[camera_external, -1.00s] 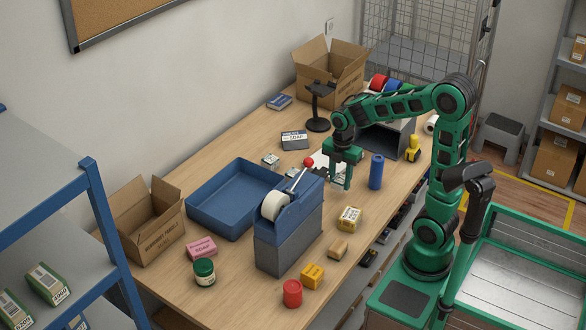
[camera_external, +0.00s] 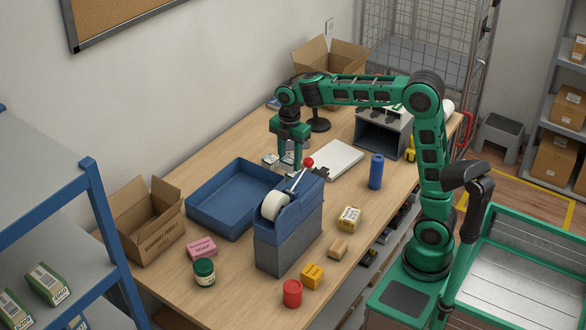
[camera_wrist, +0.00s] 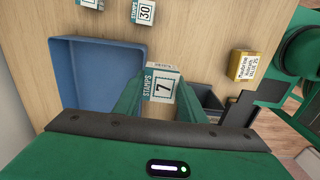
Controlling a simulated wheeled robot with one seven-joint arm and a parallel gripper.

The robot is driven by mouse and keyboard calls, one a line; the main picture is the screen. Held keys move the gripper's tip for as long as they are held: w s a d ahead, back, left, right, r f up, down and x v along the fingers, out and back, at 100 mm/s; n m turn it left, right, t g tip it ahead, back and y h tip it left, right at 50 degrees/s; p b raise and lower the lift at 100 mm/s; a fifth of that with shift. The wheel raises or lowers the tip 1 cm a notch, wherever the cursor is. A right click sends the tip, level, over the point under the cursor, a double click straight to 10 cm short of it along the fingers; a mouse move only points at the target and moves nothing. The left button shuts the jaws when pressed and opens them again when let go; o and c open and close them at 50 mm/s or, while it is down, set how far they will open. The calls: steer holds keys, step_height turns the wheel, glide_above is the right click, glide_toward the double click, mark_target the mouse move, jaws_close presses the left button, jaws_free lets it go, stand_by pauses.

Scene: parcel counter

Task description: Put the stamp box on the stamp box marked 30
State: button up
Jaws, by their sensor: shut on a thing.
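My gripper (camera_external: 291,167) is shut on a white and teal stamp box marked 7 (camera_wrist: 161,86), as the wrist view shows. The stamp box marked 30 (camera_wrist: 144,12) sits on the counter at the top edge of the wrist view, apart from the held box and ahead of it. Another teal and white box (camera_wrist: 91,3) is cut off to its left. In the external view, a small pale box (camera_external: 270,159) lies beside my fingers, its number too small to read. The held box is hard to make out there.
The blue tray (camera_external: 196,212) lies near my gripper and also shows in the wrist view (camera_wrist: 58,68). The tape dispenser (camera_external: 287,231) stands in front. A red object (camera_external: 308,162), a white slab (camera_external: 335,158) and a black stand (camera_external: 319,122) are close to my gripper.

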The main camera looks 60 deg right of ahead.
steer(key=shift+w+d+f, duration=0.15)
steer(key=shift+w, duration=0.15)
steer(key=w+d+f, duration=0.1)
steer(key=d+f, duration=0.1)
steer(key=d, duration=0.1)
steer(key=w+d+f, duration=0.2)
steer(key=d, duration=0.1)
steer(key=w+d+f, duration=0.1)
steer(key=d+f, duration=0.1)
steer(key=d, duration=0.1)
steer(key=shift+w+d+f, duration=0.2)
steer(key=shift+w+d, duration=0.15)
steer(key=shift+f, duration=2.05)
steer(key=shift+f, duration=0.1)
steer(key=o, duration=1.1)
step_height(320, 180, up, 12)
steer(key=shift+r, duration=0.1)
